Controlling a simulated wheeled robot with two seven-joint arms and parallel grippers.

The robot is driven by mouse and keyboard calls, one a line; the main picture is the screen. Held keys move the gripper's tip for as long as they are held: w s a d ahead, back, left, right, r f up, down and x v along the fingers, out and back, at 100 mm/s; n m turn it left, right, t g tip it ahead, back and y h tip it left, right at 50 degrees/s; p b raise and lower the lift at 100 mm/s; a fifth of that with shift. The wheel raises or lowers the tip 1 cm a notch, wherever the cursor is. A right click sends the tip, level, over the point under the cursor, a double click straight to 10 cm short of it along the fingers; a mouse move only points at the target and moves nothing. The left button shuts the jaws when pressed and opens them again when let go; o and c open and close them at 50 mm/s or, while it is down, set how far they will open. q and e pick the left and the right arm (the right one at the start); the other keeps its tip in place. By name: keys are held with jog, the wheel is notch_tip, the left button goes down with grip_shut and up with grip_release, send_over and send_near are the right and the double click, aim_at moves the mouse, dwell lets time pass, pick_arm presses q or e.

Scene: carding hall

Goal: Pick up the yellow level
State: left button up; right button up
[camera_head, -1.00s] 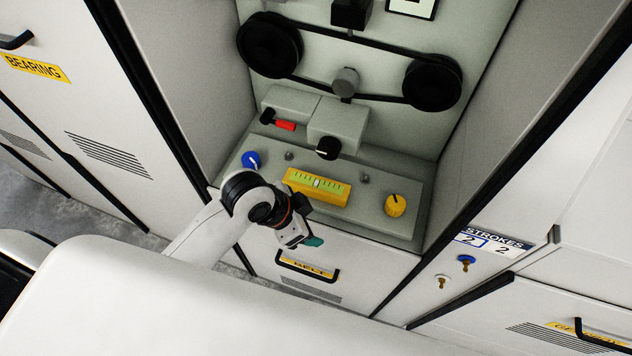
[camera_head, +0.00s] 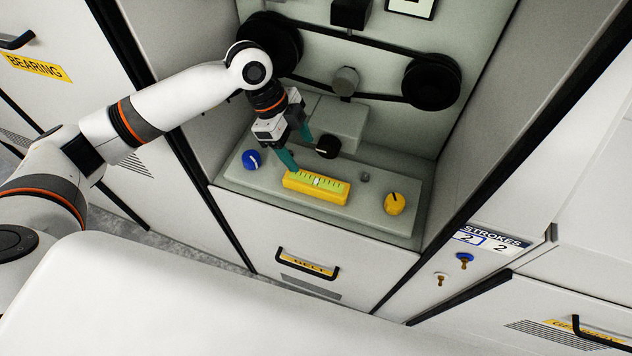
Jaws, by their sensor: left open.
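The yellow level (camera_head: 316,196) lies on the pale grey-green panel inside the open bay. It has a light green scale strip along its top and is in full view. My left gripper (camera_head: 299,154) is just above and behind the level's left end, its teal fingers pointing down and apart. The fingers hold nothing, and I cannot tell whether the nearer fingertip touches the level. My right gripper is not in view.
A blue knob (camera_head: 251,159), a yellow knob (camera_head: 395,204) and a black knob (camera_head: 328,146) surround the level. A belt with two black pulleys (camera_head: 432,82) hangs on the back wall. A BELT drawer handle (camera_head: 307,266) sits below. Side walls enclose the bay.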

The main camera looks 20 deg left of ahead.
pick_arm(q)
jog(key=p, duration=0.1)
send_over(316, 181)
jog(key=a, duration=0.2)
jog(key=f, duration=0.4)
jog(key=shift+w+a+f, duration=0.1)
jog(key=shift+w+a, duration=0.05)
jog(key=shift+w, duration=0.1)
jog(key=x, duration=0.1)
jog(key=p+x, duration=0.1)
jog(key=x, duration=0.1)
jog(key=p+x, duration=0.1)
jog(key=x, duration=0.1)
jog(key=shift+s+a, duration=0.2)
jog(key=shift+s, duration=0.05)
jog(key=shift+d+f, duration=0.1)
jog(key=shift+f, duration=0.1)
jog(key=shift+w, duration=0.1)
jog(key=c, duration=1.4)
